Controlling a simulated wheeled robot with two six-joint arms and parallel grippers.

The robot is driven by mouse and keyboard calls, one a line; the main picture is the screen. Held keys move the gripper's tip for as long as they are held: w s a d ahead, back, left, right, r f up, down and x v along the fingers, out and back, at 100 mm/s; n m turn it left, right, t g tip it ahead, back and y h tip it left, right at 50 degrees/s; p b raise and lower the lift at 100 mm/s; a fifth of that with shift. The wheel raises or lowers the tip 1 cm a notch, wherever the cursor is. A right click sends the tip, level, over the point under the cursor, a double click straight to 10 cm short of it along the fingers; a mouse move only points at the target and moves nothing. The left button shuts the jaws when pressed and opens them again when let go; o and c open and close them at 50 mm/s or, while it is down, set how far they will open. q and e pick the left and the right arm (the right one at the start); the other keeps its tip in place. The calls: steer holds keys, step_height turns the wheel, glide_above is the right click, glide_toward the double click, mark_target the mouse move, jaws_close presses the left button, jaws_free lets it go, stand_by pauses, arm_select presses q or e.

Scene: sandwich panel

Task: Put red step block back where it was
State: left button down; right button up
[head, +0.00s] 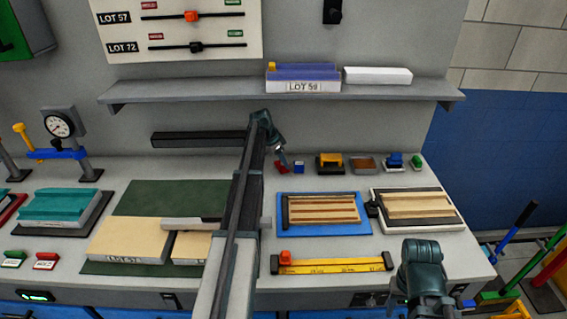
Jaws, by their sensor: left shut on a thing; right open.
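The red step block (282,168) is small and sits at the back of the bench. My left gripper (279,157) reaches down to it from above and is shut on it. Its fingers cover the upper part of the block, and I cannot tell whether the block touches the bench. A small blue block (299,167) stands just right of it. My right gripper (425,275) is low at the front right, open, away from the blocks; its fingertips are hard to make out.
A row of yellow-black (330,162), brown-grey (362,164), blue (395,161) and green (417,162) pieces runs right. A blue tray (281,227) with wooden strips and a panel (420,206) lie in front. A shelf (220,91) hangs above. My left arm hides part of the green mat (160,197).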

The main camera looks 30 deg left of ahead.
arm_select(q)
steer(key=shift+f, duration=0.25)
steer(key=c, duration=0.5)
jaws_free()
steer(key=shift+r, duration=0.1)
steer(key=shift+r, duration=0.1)
steer(key=shift+r+p, duration=0.3)
steer(key=shift+p, duration=0.05)
steer(key=s+r+p, duration=0.1)
steer(key=a+r+p, duration=0.1)
steer(key=shift+s+a+r+p, duration=0.1)
steer(key=shift+s+r+p, duration=0.25)
steer(key=shift+s, duration=0.05)
steer(key=s+a, duration=0.2)
steer(key=s, duration=0.1)
steer(key=s+a, duration=0.2)
steer(key=s, duration=0.1)
steer(key=s+a, duration=0.2)
steer(key=s, duration=0.1)
steer(key=shift+a+f, duration=0.2)
steer(key=shift+a, duration=0.1)
